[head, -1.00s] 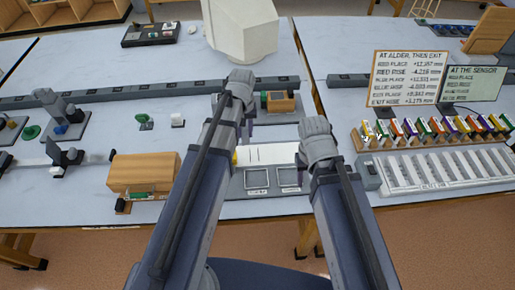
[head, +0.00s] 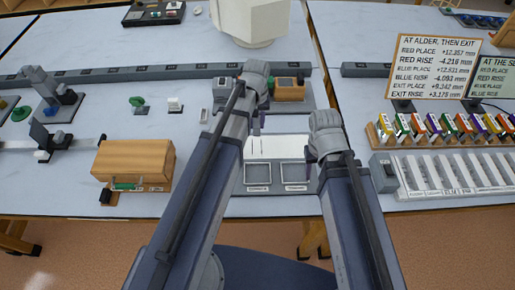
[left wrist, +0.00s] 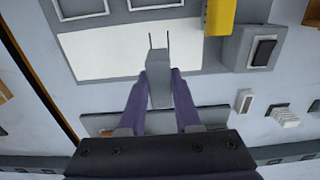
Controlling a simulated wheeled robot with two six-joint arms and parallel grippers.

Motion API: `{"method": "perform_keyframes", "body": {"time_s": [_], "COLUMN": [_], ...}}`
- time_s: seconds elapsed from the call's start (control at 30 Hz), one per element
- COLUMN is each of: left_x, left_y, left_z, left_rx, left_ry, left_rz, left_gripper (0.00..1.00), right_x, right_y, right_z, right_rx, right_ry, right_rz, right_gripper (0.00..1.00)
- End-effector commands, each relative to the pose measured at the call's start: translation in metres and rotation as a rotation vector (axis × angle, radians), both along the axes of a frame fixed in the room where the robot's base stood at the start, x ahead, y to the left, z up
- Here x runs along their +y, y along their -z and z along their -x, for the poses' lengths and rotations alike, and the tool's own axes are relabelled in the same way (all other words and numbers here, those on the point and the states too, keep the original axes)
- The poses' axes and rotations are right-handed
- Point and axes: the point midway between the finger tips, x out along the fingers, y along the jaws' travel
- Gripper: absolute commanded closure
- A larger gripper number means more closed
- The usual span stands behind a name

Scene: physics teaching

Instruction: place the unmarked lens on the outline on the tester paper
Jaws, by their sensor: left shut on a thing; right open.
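My left gripper (left wrist: 159,76) is shut on a grey block-like piece (left wrist: 159,88), which I take to be the lens, held between its purple fingers. In the left wrist view the piece overlaps the near edge of the white tester paper (left wrist: 105,55); I cannot tell whether it touches. Two thin dark lines show just beyond it; I cannot tell whether they belong to the outline. The paper also shows in the head view (head: 285,147), partly behind my left arm. My right gripper (head: 328,140) is open to the right of the paper, its fingers mostly hidden.
Two square framed pads (head: 258,173) lie in front of the paper. A yellow piece (left wrist: 219,17) and a dark switch (left wrist: 263,52) sit beside it. A wooden box (head: 133,163) stands left, a grey slotted rack (head: 450,175) right. A long rail (head: 120,75) runs behind.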

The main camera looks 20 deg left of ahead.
Motion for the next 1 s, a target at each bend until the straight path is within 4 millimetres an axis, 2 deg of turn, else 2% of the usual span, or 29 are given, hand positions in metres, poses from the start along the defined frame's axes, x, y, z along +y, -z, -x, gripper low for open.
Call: {"method": "perform_keyframes", "body": {"time_s": [0.17, 0.27, 0.6, 0.87, 1.0], "left_x": [0.0, 0.0, 0.0, 0.0, 0.0], "left_y": [0.003, 0.011, 0.061, 0.064, 0.075], "left_z": [0.0, 0.0, 0.0, 0.0, 0.0], "left_rx": [0.0, 0.0, 0.0, 0.0, 0.0], "left_ry": [0.0, 0.0, 0.0, 0.0, 0.0], "left_rz": [0.0, 0.0, 0.0, 0.0, 0.0], "left_gripper": [1.0, 1.0, 1.0, 1.0, 1.0], "right_x": [0.0, 0.0, 0.0, 0.0, 0.0], "right_y": [0.003, 0.011, 0.061, 0.064, 0.075], "right_z": [0.0, 0.0, 0.0, 0.0, 0.0], "right_rx": [0.0, 0.0, 0.0, 0.0, 0.0], "right_ry": [0.0, -0.002, -0.006, -0.005, -0.005], "right_rz": [0.0, 0.0, 0.001, 0.001, 0.001], "right_gripper": [0.5, 0.5, 0.5, 0.5, 0.5]}}
